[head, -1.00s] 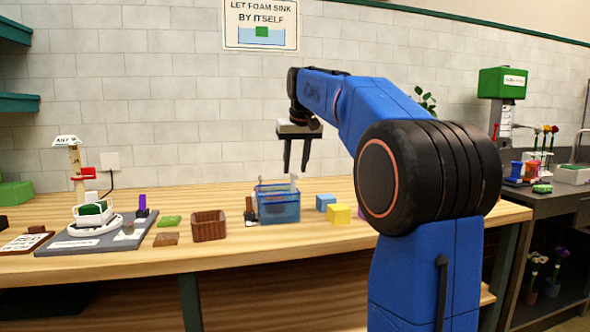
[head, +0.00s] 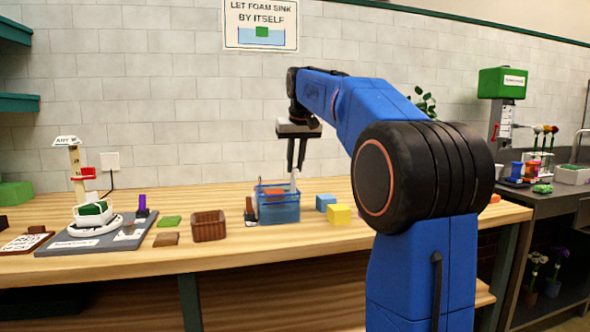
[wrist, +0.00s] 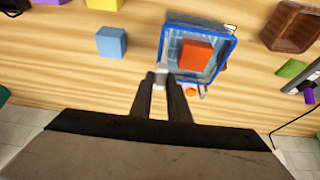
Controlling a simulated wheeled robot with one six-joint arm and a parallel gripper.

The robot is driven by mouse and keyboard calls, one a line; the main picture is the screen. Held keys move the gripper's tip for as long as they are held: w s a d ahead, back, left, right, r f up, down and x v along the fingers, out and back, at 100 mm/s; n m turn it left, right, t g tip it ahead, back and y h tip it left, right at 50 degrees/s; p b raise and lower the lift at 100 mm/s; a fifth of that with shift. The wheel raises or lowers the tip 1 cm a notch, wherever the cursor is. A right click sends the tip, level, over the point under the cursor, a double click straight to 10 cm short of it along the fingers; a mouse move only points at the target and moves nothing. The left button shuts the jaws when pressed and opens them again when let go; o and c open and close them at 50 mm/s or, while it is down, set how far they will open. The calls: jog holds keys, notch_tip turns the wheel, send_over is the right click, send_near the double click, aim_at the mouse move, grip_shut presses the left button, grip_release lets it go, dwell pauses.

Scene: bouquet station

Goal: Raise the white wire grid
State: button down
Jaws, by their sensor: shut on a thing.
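A clear tank with blue water and a blue rim (head: 279,213) stands on the bench; its rim also shows in the wrist view (wrist: 232,48). A red-orange foam block (wrist: 195,56) lies within its outline, and its top shows near the rim in the head view (head: 274,192). The white wire grid (wrist: 226,33) shows only as faint lines around the block. A white upright handle (head: 294,180) stands at the tank's side. My gripper (head: 296,168) is shut on this handle, fingers pointing down. The fingers hide part of the tank's near edge in the wrist view.
A brown basket (head: 208,226) stands left of the tank, with a dark upright tool (head: 249,211) between them. Blue (head: 325,202) and yellow (head: 339,215) blocks stand close on the right. A grey board with a scale (head: 92,235) is further left. Space above the tank is clear.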

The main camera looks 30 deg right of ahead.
notch_tip(320, 180, up, 6)
jog(key=shift+r, duration=0.15)
jog(key=c, duration=1.7)
grip_release()
jog(key=v, duration=1.7)
jog(key=shift+s, duration=0.15)
jog(key=shift+a, duration=0.15)
